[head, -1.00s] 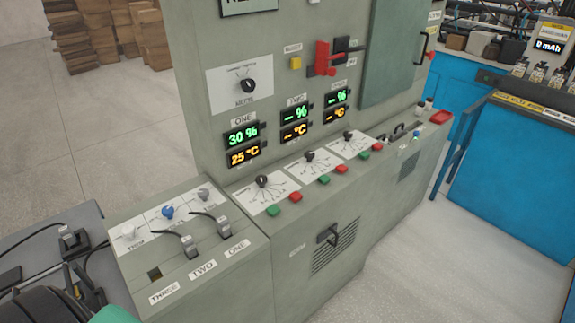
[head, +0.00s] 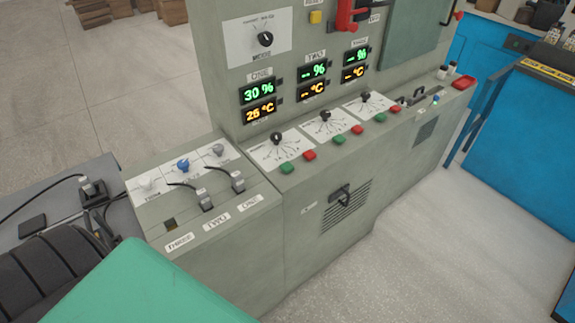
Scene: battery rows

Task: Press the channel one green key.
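The channel one green key (head: 287,168) is the leftmost green key on the sloped desk of the grey cabinet. It sits just left of a red key (head: 310,155) and below the first dial (head: 277,139). The channel one display (head: 259,101) above reads 30 % in green and 25 or 26 °C in amber. The displays for channel two (head: 313,80) and three (head: 356,64) show dashes. Neither gripper shows in the head view.
Two more green keys (head: 339,139) (head: 380,118) and red keys sit further right. A side desk with plugs in sockets ONE (head: 236,182) and TWO (head: 203,199) stands at left; socket THREE (head: 170,224) is empty. Bare floor (head: 400,255) lies in front. A blue bench is at right.

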